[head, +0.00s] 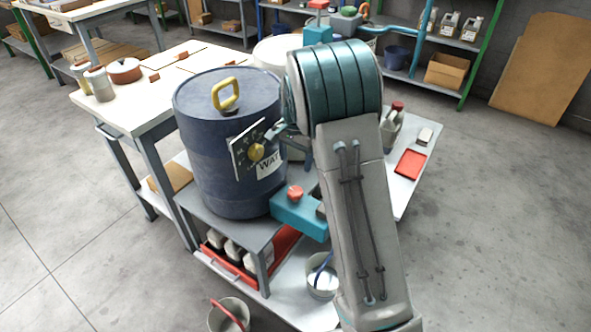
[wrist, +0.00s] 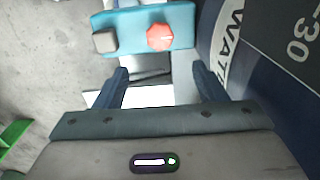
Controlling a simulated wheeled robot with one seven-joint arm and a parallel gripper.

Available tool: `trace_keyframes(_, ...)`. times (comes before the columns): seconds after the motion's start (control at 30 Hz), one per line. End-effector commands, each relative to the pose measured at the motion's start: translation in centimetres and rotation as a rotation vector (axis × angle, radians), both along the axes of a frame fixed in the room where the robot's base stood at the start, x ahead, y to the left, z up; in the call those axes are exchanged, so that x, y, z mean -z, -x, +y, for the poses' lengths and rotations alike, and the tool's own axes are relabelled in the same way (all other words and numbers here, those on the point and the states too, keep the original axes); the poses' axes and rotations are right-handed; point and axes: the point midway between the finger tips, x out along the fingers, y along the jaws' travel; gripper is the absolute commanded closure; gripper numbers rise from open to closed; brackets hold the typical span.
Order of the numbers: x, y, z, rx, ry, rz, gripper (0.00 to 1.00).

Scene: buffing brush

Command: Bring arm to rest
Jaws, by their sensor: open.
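My arm (head: 350,190) rises through the middle of the head view and bends over at its grey and teal top joint. My gripper (wrist: 162,82) shows in the wrist view with its two dark fingers apart and nothing between them. Beyond the fingertips is a teal block with a red knob (wrist: 160,37); the block also shows in the head view (head: 292,212) at the drum's right foot. In the head view my arm hides most of the gripper.
A dark blue drum (head: 215,150) with a yellow handle and a dial panel (head: 247,148) stands close beside the gripper; its wall fills the wrist view's right side (wrist: 245,90). A red tray (head: 410,163) lies to the right. Open floor (head: 500,220) is at right.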

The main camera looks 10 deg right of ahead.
Motion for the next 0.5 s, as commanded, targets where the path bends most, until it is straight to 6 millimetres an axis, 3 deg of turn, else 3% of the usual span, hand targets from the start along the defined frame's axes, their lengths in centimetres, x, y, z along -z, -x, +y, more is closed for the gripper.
trace_keyframes(0.17, -1.47, -0.02, -0.03, 0.000, 0.001, -0.001, 0.36)
trace_keyframes(0.5, -1.60, 0.00, -0.03, 0.000, 0.001, 0.001, 0.36)
